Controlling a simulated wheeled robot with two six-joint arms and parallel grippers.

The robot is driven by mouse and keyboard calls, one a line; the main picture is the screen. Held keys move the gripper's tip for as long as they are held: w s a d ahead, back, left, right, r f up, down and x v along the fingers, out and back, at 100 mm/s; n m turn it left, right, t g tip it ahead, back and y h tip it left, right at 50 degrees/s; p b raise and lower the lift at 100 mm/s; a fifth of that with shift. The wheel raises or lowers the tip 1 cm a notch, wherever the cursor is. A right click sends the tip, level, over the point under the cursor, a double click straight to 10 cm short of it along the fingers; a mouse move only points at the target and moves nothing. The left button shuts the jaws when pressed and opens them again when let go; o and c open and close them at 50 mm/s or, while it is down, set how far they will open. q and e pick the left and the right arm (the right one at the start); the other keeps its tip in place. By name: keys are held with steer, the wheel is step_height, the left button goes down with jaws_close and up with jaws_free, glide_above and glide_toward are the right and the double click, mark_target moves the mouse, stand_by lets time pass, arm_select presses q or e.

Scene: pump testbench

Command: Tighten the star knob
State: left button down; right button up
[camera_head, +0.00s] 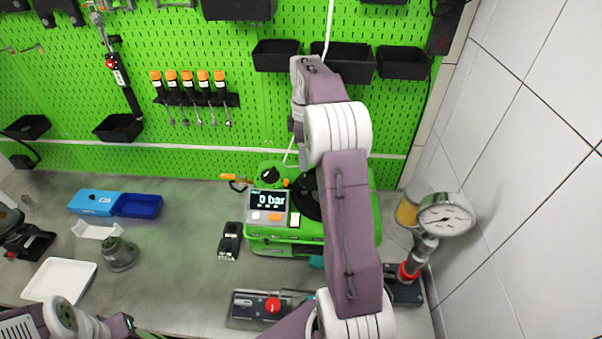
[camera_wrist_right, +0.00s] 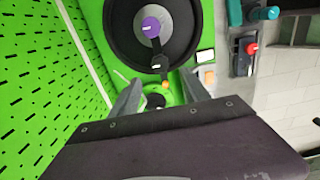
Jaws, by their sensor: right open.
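The black star knob (camera_head: 269,175) sits on the top left of the green pump unit (camera_head: 362,205), whose display reads 0 bar. In the right wrist view a small black knob (camera_wrist_right: 155,101) on the green housing shows between my fingers, partly hidden by the gripper body. My right gripper (camera_wrist_right: 158,96) is open, with one finger on each side of the knob in that picture. I cannot tell whether they touch it. In the head view my right forearm covers much of the pump. Part of my left arm shows at the bottom left; its jaw state is unclear.
A pressure gauge (camera_head: 445,215) stands at the right near the tiled wall. A green pegboard (camera_head: 215,135) with black bins rises behind. A blue box (camera_head: 95,202), a white tray (camera_head: 60,279) and a grey-green part (camera_head: 119,255) lie at the left.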

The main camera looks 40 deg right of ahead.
mark_target(304, 177)
step_height(304, 177, down, 9)
steer(key=shift+r+p, duration=0.2)
steer(key=shift+p, duration=0.45)
jaws_close()
